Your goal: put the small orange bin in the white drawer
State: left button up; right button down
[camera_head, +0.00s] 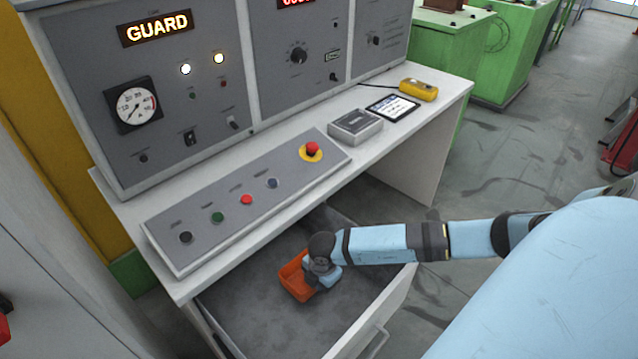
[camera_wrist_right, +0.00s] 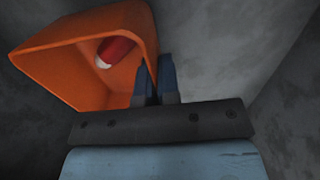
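The small orange bin (camera_head: 294,277) is inside the outline of the pulled-out white drawer (camera_head: 384,312), over its dark grey floor. My right gripper (camera_head: 316,272) reaches in from the right and is at the bin's right side. In the right wrist view, the gripper's fingers (camera_wrist_right: 154,82) straddle one wall of the bin (camera_wrist_right: 62,62), one finger inside and one outside, closed on it. A red and white object (camera_wrist_right: 116,50) lies in the bin. I cannot tell whether the bin touches the drawer floor. My left gripper is not in view.
The white desk (camera_head: 425,92) overhangs the drawer's back. It carries a button panel (camera_head: 240,200), a grey box (camera_head: 355,126), a tablet (camera_head: 392,107) and a yellow device (camera_head: 418,89). The drawer floor around the bin looks clear.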

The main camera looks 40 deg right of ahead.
jog(key=shift+f, duration=1.4)
jog(key=shift+f, duration=0.1)
jog(key=c, duration=1.4)
grip_release()
jog(key=shift+o, duration=0.2)
jog(key=shift+r, duration=0.6)
notch_tip(320, 180, up, 11)
jog(key=shift+s+p, duration=0.4)
